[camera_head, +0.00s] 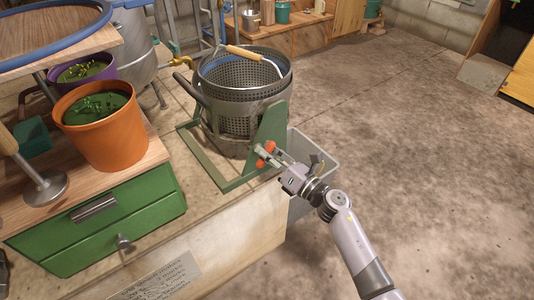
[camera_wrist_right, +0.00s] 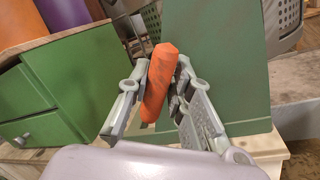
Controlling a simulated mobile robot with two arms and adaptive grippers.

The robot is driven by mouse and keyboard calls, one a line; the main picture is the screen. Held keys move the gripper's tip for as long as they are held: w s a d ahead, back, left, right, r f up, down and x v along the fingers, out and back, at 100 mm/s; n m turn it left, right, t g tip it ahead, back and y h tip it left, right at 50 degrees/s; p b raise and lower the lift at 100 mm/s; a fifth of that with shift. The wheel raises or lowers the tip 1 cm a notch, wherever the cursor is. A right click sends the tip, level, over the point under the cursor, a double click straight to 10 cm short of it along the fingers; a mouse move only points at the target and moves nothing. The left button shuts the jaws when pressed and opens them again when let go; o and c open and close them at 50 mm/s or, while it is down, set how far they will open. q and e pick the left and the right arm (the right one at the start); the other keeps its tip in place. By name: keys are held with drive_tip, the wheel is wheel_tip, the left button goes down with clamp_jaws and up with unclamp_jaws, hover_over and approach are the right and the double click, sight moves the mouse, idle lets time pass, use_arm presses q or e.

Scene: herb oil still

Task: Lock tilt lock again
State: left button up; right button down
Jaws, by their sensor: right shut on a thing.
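The orange tilt lock handle (camera_head: 269,147) sits on the green upright plate (camera_head: 272,125) of the still's tilting frame. In the right wrist view the handle (camera_wrist_right: 160,82) is a faceted orange bar, slightly tilted, between my fingers. My right gripper (camera_head: 267,157) is shut on it, and the fingers (camera_wrist_right: 157,95) lie on both sides of the bar. The perforated metal basket (camera_head: 238,118) stands upright in the frame, with a wooden-handled bail over its rim. The lock's inner parts are hidden. My left gripper is out of view.
An orange pot (camera_head: 105,135) and a purple pot (camera_head: 84,70) with herbs stand on a wooden-topped green drawer unit (camera_head: 110,225) at left. A grey bin (camera_head: 318,150) stands behind my right gripper. The floor at right is clear.

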drive_tip(key=m, duration=0.4)
drive_tip(key=shift+a+f+t, duration=0.1)
drive_tip(key=shift+t, duration=0.3)
drive_tip(key=m, duration=0.3)
drive_tip(key=shift+t, duration=0.3)
drive_tip(key=m+t+h, duration=0.1)
drive_tip(key=m, duration=0.2)
drive_tip(key=shift+p, duration=0.3)
drive_tip(key=shift+m+h, duration=0.4)
drive_tip(key=shift+m, duration=1.1)
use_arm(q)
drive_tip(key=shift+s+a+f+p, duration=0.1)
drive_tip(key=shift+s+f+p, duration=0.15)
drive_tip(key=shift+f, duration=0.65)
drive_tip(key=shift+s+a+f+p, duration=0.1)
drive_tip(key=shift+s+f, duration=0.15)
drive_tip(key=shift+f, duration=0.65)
use_arm(e)
drive_tip(key=shift+w+m+t, duration=0.1)
drive_tip(key=shift+m+t, duration=0.3)
drive_tip(key=shift+m, duration=0.1)
drive_tip(key=c, duration=1.5)
unclamp_jaws()
drive_tip(key=shift+o, duration=0.2)
drive_tip(key=shift+f, duration=0.1)
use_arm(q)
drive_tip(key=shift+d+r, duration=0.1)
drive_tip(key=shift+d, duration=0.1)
